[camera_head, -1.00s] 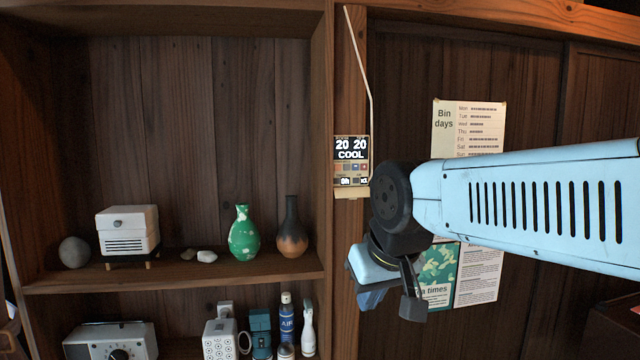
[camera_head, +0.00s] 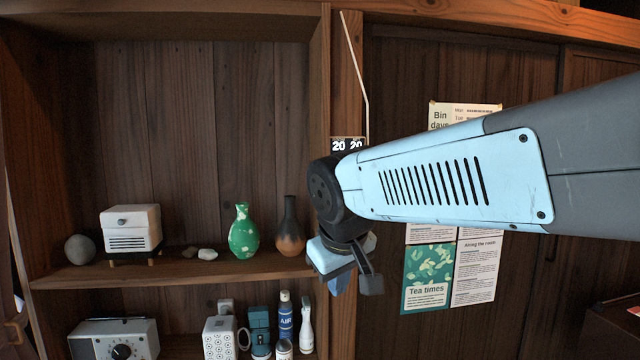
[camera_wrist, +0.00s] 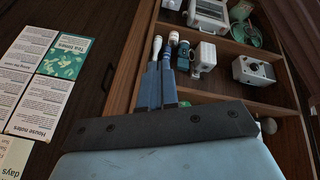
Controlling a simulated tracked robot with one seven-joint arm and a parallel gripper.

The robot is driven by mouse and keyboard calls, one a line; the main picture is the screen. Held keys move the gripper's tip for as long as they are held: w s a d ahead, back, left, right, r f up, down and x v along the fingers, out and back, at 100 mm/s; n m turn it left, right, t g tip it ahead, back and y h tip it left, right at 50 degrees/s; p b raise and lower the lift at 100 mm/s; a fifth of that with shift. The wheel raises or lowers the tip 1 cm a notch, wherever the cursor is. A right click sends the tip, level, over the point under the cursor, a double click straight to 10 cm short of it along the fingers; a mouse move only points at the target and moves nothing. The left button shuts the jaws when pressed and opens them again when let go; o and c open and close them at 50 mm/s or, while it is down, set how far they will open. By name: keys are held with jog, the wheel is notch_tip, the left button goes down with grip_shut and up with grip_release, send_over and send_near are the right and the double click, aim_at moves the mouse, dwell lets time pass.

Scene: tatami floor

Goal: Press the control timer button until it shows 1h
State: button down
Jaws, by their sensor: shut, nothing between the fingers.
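The control panel (camera_head: 347,143) is on the wooden post between the open shelf and the dark panelled wall. In the head view only its top shows, with "20 20" on it. My arm covers the rest, including the timer readout and buttons. My gripper (camera_head: 341,284) hangs below my wrist joint, in front of the post and lower than the panel. In the wrist view the blue fingers of my gripper (camera_wrist: 159,72) lie together, shut and empty. The panel is not seen in the wrist view.
The shelf at left holds a white box (camera_head: 131,229), a green vase (camera_head: 244,232) and a dark vase (camera_head: 290,230), with bottles (camera_head: 305,325) and a radio (camera_head: 112,340) below. Posters (camera_head: 427,275) hang on the wall at right. A thin cable (camera_head: 357,65) runs above the panel.

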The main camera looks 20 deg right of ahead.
jog(key=w+d+r+n+t+h, duration=0.1)
jog(key=w+d+r+n+h, duration=0.2)
jog(key=w+d, duration=0.2)
jog(key=w+d+r+n+h, duration=0.3)
jog(key=w+d+n+h, duration=0.1)
jog(key=w, duration=0.8)
jog(key=w+d+r+n+t+h, duration=0.1)
jog(key=w+d+r+n+h, duration=0.2)
jog(key=w+d, duration=0.3)
jog(key=w+n+h, duration=0.1)
jog(key=w, duration=0.2)
jog(key=shift+r+t, duration=0.3)
jog(key=shift+w+d, duration=0.1)
jog(key=shift+w, duration=0.05)
jog(key=w+d, duration=0.2)
jog(key=w, duration=0.6)
jog(key=shift+d, duration=0.2)
jog(key=shift+w, duration=0.2)
jog(key=shift+w+r, duration=0.1)
jog(key=shift+w, duration=0.2)
